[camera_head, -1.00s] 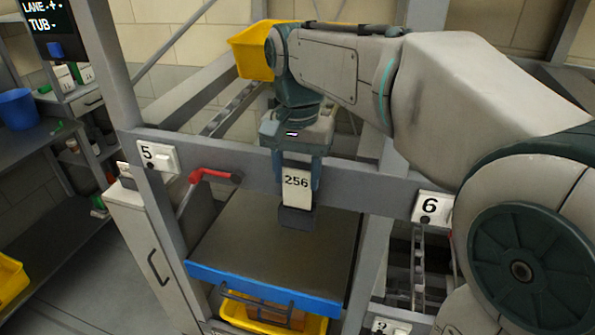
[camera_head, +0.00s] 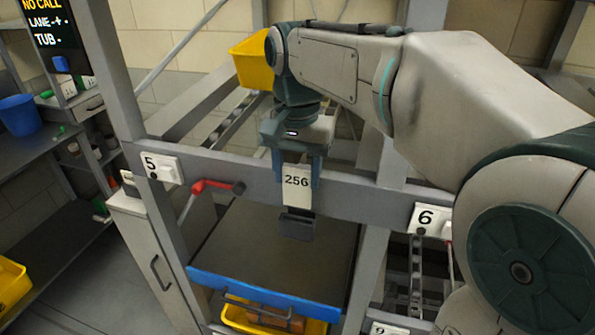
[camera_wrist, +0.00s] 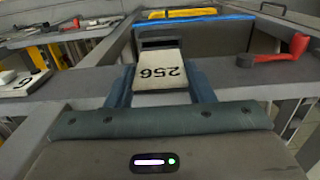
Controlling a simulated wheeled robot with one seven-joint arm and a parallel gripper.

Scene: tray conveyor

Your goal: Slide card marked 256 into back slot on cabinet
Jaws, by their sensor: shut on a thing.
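My gripper (camera_head: 295,185) is shut on the white card (camera_head: 296,182) marked 256, in front of the grey crossbeam. In the wrist view, the card (camera_wrist: 157,70) sits between the two fingers and its number reads upside down. A dark slotted holder (camera_head: 297,226) is at the card's free end, and it also shows in the wrist view (camera_wrist: 160,43). I cannot tell whether the card's tip is inside it. A grey cabinet (camera_head: 135,245) with a dark handle stands at the lower left. Its slots cannot be made out.
A red lever (camera_head: 215,186) juts from the crossbeam (camera_head: 350,189) between plates 5 (camera_head: 155,164) and 6 (camera_head: 426,217). Below is a dark shelf (camera_head: 245,248) with a blue front edge, over a yellow tub (camera_head: 245,318). Another yellow tub (camera_head: 250,62) is behind.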

